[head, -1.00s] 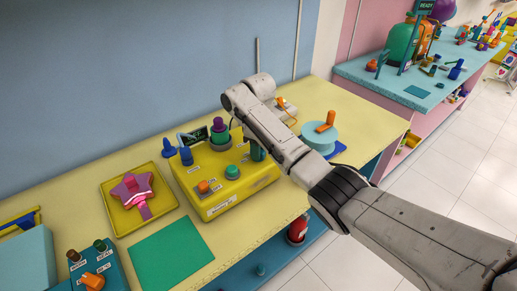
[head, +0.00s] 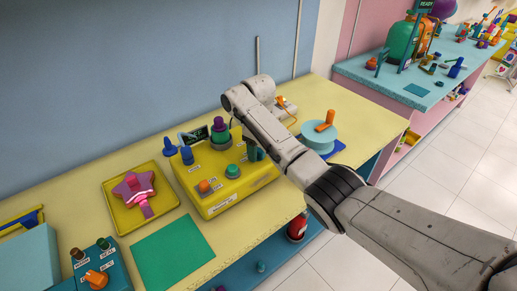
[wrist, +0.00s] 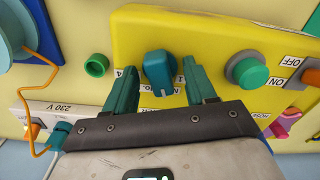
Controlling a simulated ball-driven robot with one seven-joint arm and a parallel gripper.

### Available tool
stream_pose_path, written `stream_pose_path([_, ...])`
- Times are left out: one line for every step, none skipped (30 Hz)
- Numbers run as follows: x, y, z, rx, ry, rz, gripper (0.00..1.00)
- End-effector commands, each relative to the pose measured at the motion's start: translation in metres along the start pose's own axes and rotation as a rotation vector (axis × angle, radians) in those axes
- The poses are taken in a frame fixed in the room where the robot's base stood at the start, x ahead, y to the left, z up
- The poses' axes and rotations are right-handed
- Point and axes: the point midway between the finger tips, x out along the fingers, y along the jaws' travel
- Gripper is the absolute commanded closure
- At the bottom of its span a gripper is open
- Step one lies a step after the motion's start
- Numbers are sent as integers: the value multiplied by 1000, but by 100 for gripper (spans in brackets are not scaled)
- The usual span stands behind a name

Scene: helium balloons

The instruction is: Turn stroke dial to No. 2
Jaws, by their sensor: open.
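The stroke dial (wrist: 158,72) is a teal knob on the yellow machine box (wrist: 215,28), with a pale mark on its near side in the wrist view. Labels reading 4, 1 and "NO." show around it; the number 2 is not readable. My gripper (wrist: 159,70) is open, with one teal finger on each side of the dial. I cannot tell whether the fingers touch it. In the head view the yellow box (head: 215,199) stands on the table, and my gripper (head: 256,152) is at its right end, mostly hiding the dial.
A green button (wrist: 248,72) sits right of the dial in the wrist view. A power unit marked 230 V (wrist: 45,112) with an orange cord is at left. In the head view, a yellow tray (head: 118,218) holds a pink star balloon, and a green mat (head: 172,252) lies in front.

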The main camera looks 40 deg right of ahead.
Motion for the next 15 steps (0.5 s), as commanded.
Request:
stream_pose_path([0,0,0,0,0,0,45])
stream_pose_path([0,0,0,0,0,1,45])
stream_pose_path([0,0,0,0,1,1,45])
stream_pose_path([0,0,0,0,1,1,45])
stream_pose_path([-1,0,0,0,1,1,45])
stream_pose_path([-2,0,0,0,1,1,45])
stream_pose_path([-3,0,0,-1,1,1,45])
stream_pose_path([-5,0,0,-1,2,1,45])
stream_pose_path([-9,0,-1,-1,2,1,45])
stream_pose_path([-12,0,-1,-1,3,2,45])
stream_pose_path([-14,0,-1,-1,3,2,45])
stream_pose_path([-18,0,-1,-1,3,2,45])
stream_pose_path([-21,0,-1,-1,2,2,45])
stream_pose_path([-24,0,-1,-1,2,2,45])
stream_pose_path([-27,0,-1,-1,1,2,45])
